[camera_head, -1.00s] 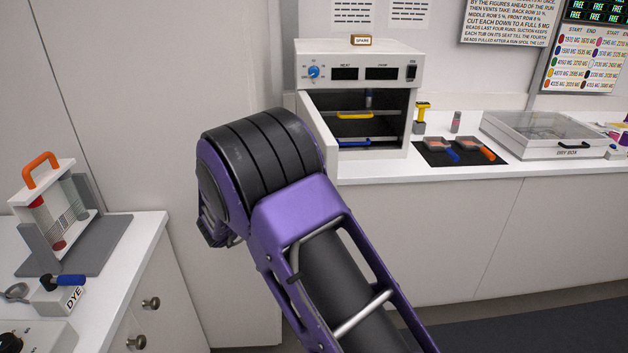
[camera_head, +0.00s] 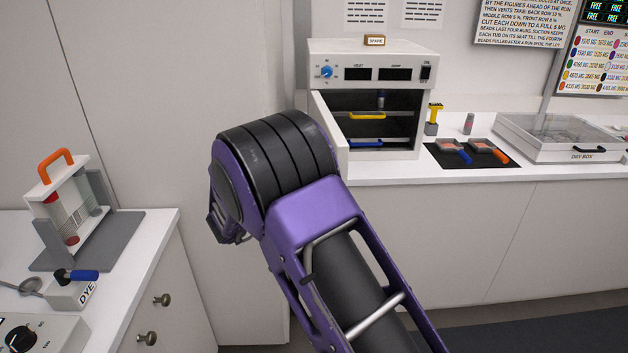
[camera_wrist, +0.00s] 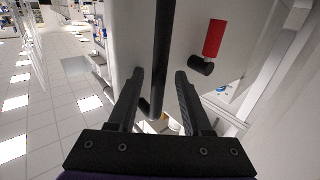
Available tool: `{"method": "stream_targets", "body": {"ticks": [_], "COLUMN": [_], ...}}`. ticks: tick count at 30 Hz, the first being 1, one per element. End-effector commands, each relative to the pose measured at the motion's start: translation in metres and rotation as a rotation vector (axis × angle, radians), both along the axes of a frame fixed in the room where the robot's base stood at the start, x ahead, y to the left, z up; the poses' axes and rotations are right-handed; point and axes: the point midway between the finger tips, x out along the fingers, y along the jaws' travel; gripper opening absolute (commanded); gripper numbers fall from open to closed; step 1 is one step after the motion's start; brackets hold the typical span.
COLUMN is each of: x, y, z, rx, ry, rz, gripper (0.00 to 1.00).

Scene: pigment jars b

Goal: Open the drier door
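The drier (camera_head: 362,60) is a white box with a blue dial on the back counter. Its door (camera_head: 330,135) stands open at the left side of the opening, swung out towards me. In the wrist view the white door (camera_wrist: 132,40) fills the middle, with a black bar handle (camera_wrist: 162,50) running down it. My gripper (camera_wrist: 159,80) is open, with one finger on each side of the handle's lower part. A gap shows on both sides, and I cannot tell whether either finger touches. In the head view my arm hides the gripper.
Inside the drier are shelves with a yellow handle (camera_head: 367,115) and a blue handle (camera_head: 366,143). A black mat (camera_head: 440,158) with two small trays and a dry box (camera_head: 560,140) stand to the right. A side counter (camera_head: 140,265) holds a rack (camera_head: 75,205) at left.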

Motion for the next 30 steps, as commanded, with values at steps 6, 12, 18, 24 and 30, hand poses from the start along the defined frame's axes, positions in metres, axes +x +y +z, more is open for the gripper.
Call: {"method": "stream_targets", "body": {"ticks": [6, 12, 18, 24, 30], "x": [-0.003, -0.025, -0.06, -0.093, -0.115], "y": [0.003, 0.026, 0.061, 0.095, 0.116], "z": [-0.002, -0.003, -0.002, -0.002, -0.001], "rx": [0.0, 0.0, 0.0, 0.001, 0.001], "ry": [0.003, 0.004, 0.003, 0.002, 0.001], "rz": [0.001, 0.004, 0.005, 0.003, 0.002], "gripper": [0.5, 0.5, 0.5, 0.5, 0.5]}}
